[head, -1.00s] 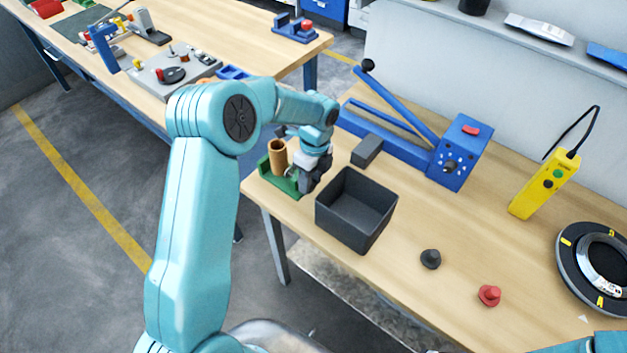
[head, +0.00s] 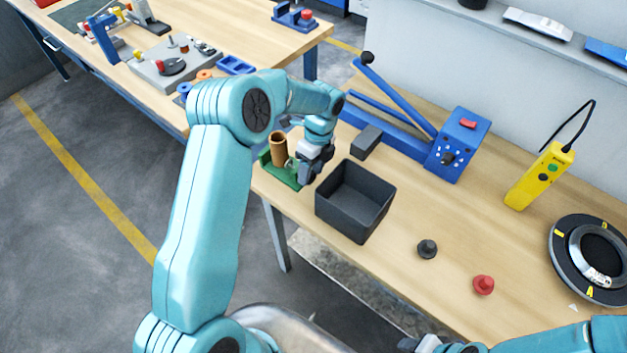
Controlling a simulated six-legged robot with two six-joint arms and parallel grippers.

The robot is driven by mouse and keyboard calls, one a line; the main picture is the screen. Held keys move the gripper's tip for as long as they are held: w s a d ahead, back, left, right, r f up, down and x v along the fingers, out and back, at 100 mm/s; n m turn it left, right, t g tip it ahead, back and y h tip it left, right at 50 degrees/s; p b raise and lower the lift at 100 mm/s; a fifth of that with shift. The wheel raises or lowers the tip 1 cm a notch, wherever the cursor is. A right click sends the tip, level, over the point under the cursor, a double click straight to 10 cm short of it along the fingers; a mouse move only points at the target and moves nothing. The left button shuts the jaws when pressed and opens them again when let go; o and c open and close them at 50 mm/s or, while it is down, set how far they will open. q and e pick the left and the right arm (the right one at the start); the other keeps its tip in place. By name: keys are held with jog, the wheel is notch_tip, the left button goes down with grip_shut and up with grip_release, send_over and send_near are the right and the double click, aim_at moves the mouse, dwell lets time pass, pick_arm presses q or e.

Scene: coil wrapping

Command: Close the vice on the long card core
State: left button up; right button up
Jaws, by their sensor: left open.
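The card core (head: 279,150) is a short-looking brown tube standing upright in the green vice (head: 285,176) near the left end of the near bench. My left gripper (head: 308,172) is open, just right of the vice and core. Its fingers point down and partly hide the vice's right side, so I cannot tell whether they touch it. How tightly the jaws sit on the core is not clear. My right gripper (head: 432,345) shows only in part at the bottom edge.
A dark open bin (head: 350,222) stands right of my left gripper, with a grey block (head: 366,142) behind it. A blue lever tool (head: 455,150), yellow pendant (head: 541,178), black knob (head: 427,249), red knob (head: 484,285) and dark ring (head: 570,272) lie further right.

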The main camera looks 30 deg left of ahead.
pick_arm(q)
jog(key=t+b, duration=0.2)
jog(key=shift+s+f+b, duration=0.3)
jog(key=shift+s+b, duration=0.05)
jog(key=shift+b, duration=0.05)
jog(key=shift+r, duration=0.2)
jog(key=shift+w+r, duration=0.1)
